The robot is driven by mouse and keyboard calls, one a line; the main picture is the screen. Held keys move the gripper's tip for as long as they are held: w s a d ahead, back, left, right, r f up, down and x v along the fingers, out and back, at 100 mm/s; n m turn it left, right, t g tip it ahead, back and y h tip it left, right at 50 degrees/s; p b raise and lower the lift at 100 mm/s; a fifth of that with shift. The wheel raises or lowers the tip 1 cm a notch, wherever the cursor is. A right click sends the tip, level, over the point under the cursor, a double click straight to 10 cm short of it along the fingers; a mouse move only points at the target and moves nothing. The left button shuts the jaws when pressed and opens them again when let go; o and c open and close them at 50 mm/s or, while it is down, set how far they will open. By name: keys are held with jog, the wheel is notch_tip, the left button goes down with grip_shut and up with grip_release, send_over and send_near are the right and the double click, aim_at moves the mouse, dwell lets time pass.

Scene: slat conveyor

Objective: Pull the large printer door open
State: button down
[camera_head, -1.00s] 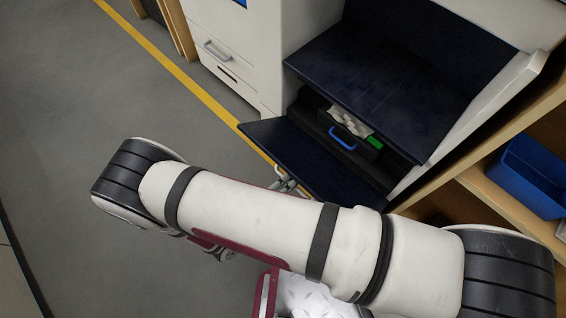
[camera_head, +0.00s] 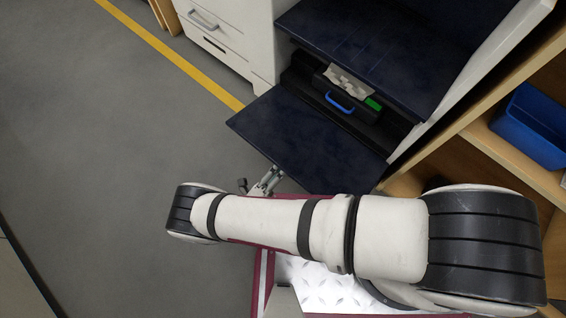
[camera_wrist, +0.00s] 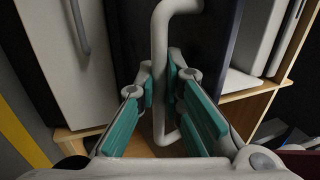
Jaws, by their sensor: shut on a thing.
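The large printer door (camera_head: 303,139) is a dark blue panel at the front of the printer, tilted down and outward, with the inside of the printer showing behind it. My gripper (camera_head: 270,182) is at the door's lower front edge, partly hidden behind my arm. In the wrist view, my gripper (camera_wrist: 160,92) has its green-padded fingers closed around a pale bar handle (camera_wrist: 160,50). The dark door panel (camera_wrist: 125,45) shows behind the handle.
Inside the opening sits a dark cartridge with a blue handle (camera_head: 340,103) and a green mark. A dark upper panel (camera_head: 370,45) hangs above it. White drawers (camera_head: 225,40) stand to the left. A wooden shelf with a blue bin (camera_head: 535,125) is at the right. Grey floor at left is clear.

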dwell(0.3)
jog(key=c, duration=2)
grip_release()
jog(key=shift+o, duration=0.2)
notch_tip(320, 180, up, 10)
